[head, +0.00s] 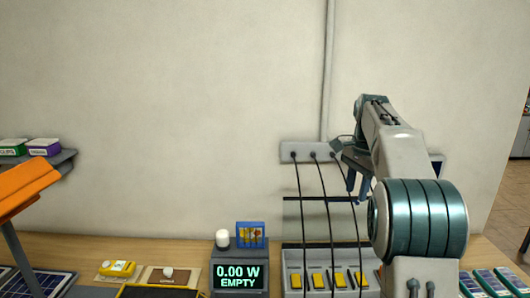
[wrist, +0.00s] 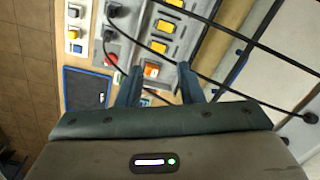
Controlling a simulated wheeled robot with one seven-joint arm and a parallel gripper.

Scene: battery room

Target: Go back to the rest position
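My gripper (head: 355,195) hangs from my raised arm at the right of the head view, in front of the wall and above the bench. In the wrist view its two fingers (wrist: 159,67) stand apart with nothing held between them. An orange-and-white part (wrist: 151,71) shows beyond the gap, down on the bench side. The grey charging panel (head: 290,257) with several yellow plugs (head: 319,281) lies below my gripper. It also shows in the wrist view, where the yellow plugs (wrist: 167,27) are near the top.
Black cables (head: 328,220) run from a wall outlet strip (head: 285,153) down to the panel, close to my gripper. A meter (head: 240,278) reads 0.00 W, EMPTY. An orange tilted board (head: 25,187) stands at the left. The wall's upper left is clear.

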